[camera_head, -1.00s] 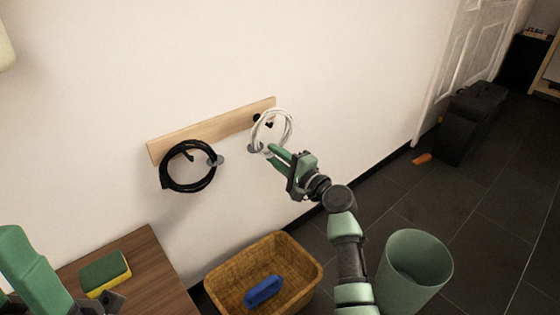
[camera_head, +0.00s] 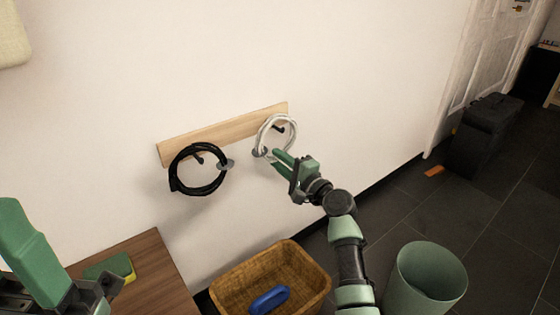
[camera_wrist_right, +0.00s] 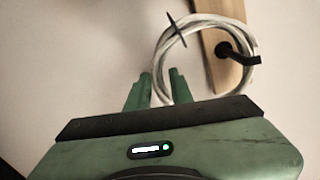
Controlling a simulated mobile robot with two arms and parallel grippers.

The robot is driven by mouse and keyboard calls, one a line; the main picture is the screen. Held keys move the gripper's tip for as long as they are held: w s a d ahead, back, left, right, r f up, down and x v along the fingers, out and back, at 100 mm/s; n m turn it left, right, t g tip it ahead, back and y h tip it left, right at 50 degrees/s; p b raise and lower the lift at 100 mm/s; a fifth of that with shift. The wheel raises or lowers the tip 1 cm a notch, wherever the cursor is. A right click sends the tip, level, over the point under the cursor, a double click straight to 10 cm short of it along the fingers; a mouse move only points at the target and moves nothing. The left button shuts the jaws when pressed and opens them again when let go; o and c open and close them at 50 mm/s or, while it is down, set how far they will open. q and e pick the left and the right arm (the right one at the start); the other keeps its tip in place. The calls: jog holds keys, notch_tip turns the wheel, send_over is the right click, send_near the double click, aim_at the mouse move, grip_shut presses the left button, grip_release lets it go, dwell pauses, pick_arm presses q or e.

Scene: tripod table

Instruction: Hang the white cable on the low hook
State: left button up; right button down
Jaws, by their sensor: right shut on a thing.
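The white cable (camera_head: 292,127) is a round coil with a grey tie, up against the right part of the wooden rail. My right gripper (camera_head: 273,158) is shut on its lower left edge; the wrist view shows the fingers (camera_wrist_right: 150,92) at the cable (camera_wrist_right: 163,62). A black hook (camera_head: 279,129) shows within the coil's ring. In the wrist view this hook (camera_wrist_right: 240,53) has its base inside the ring and its tip across the cable's right edge. I cannot tell whether the cable rests on it. My left gripper (camera_head: 92,298) is at lower left, its jaws unclear.
A black cable coil (camera_head: 174,178) hangs at the left of the wooden rail (camera_head: 225,126). Below are a brown table (camera_head: 150,265) with a sponge (camera_head: 112,268), a wicker basket (camera_head: 315,285) with a blue object (camera_head: 268,299), and a green bin (camera_head: 430,282). Wall right of the rail is clear.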

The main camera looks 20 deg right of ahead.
dwell(0.3)
jog(key=c, duration=1.2)
grip_release()
jog(key=shift+o, duration=0.2)
